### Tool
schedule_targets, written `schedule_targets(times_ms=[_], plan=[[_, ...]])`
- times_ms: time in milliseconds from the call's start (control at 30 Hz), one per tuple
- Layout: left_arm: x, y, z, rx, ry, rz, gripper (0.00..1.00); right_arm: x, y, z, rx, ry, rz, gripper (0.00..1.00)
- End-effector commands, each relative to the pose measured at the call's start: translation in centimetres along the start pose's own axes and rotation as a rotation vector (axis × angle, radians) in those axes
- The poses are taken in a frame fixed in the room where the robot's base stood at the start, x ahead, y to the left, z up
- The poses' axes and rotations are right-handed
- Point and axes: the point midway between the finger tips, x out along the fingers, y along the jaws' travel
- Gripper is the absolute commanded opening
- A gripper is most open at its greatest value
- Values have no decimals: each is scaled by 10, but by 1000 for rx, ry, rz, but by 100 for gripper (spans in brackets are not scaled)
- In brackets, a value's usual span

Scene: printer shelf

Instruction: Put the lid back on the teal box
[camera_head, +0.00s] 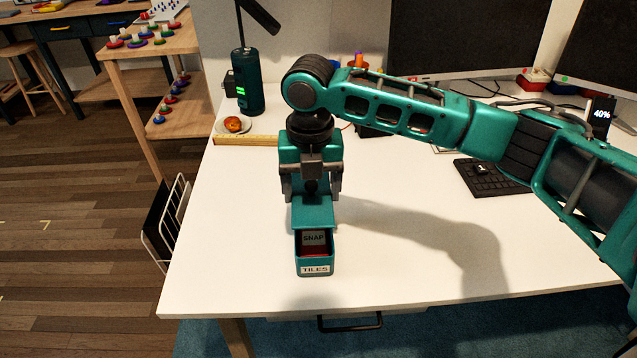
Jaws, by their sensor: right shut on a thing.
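The teal box (315,258) stands on the white table near its front edge, with a "TILES" label on its front. Its front part is open at the top and shows a grey piece marked "SNAP" and something red inside. My right gripper (311,194) points down behind the opening and is shut on the teal lid (312,212). The lid appears over the rear part of the box; I cannot tell whether it touches the rim. The gripper hides the rear of the lid. My left gripper is not in view.
A ruler (246,140), a plate (222,128) with a pastry and a dark teal cylinder (247,82) stand at the back left. A keyboard (490,178) lies at the right. A wire rack (165,225) hangs by the left edge. The table right of the box is clear.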

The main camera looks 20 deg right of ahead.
Motion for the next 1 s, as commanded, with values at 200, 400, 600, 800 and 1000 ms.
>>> schedule_targets(times_ms=[200,400,600,800,1000], plan=[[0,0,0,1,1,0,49,1,3,0,0,-2,-1,45],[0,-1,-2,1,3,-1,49,1,2,0,1,-2,-1,45],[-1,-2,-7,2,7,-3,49,-1,2,0,1,-1,-1,45],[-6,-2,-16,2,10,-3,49,5,2,-1,1,2,-2,45],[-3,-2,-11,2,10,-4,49,26,2,0,2,1,-2,45]])
